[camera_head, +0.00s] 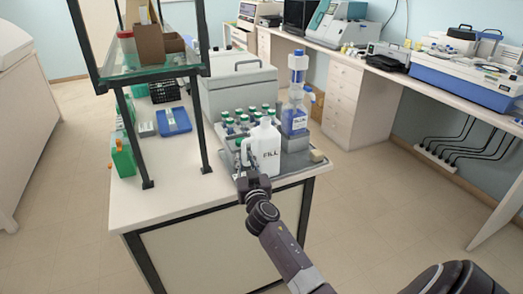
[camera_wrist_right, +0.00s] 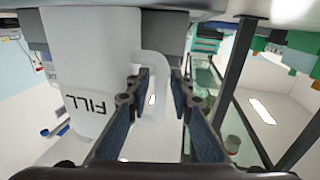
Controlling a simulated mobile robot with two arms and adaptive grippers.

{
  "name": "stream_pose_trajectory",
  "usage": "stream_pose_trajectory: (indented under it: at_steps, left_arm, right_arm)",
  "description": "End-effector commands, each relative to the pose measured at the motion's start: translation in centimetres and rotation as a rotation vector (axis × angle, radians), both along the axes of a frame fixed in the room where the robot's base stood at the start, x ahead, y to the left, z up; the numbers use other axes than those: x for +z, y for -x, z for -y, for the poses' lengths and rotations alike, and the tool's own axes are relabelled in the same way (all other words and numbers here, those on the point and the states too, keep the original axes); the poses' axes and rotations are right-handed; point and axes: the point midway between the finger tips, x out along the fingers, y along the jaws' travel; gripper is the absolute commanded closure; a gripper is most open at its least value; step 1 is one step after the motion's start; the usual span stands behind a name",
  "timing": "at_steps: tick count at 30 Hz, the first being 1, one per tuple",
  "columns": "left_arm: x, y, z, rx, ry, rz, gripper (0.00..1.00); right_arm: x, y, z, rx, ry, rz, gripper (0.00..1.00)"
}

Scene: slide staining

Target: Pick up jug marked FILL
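The white jug marked FILL (camera_head: 268,150) stands upright near the front right of the white bench, its handle on the left. In the right wrist view the jug (camera_wrist_right: 90,62) appears upside down, with its looped handle (camera_wrist_right: 158,62) toward the fingers. My right gripper (camera_head: 240,172) is at the handle side of the jug. In the wrist view its two fingers (camera_wrist_right: 160,82) are apart, one on each side of the handle, and do not look closed on it. My left gripper is not in view.
A clear bottle with blue liquid (camera_head: 295,115) stands right behind the jug. Several green-capped bottles (camera_head: 240,118) stand behind it. A black-framed shelf (camera_head: 204,125) rises to the left. A blue tray (camera_head: 173,121) lies further left; the bench front between is clear.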

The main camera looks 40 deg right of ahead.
Motion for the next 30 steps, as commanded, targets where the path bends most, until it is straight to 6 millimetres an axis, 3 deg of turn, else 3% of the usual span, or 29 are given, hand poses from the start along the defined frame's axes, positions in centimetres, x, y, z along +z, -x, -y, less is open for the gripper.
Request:
stream_pose_trajectory:
  at_steps: [4, 12, 18, 30]
  left_arm:
    - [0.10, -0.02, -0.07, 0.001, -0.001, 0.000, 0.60]
    - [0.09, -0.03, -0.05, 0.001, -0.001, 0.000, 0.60]
    - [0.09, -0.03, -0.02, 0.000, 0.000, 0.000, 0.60]
    - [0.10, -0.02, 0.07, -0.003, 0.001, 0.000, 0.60]
  right_arm:
    - [-0.02, -0.99, 0.48, -0.001, 0.000, -0.001, 0.79]
    - [-0.06, -1.13, 0.52, 0.000, 0.000, -0.001, 0.79]
    - [-0.08, -1.11, 0.51, 0.000, 0.000, -0.001, 1.00]
    - [0.16, -1.15, 0.49, 0.001, 0.002, 0.002, 1.00]
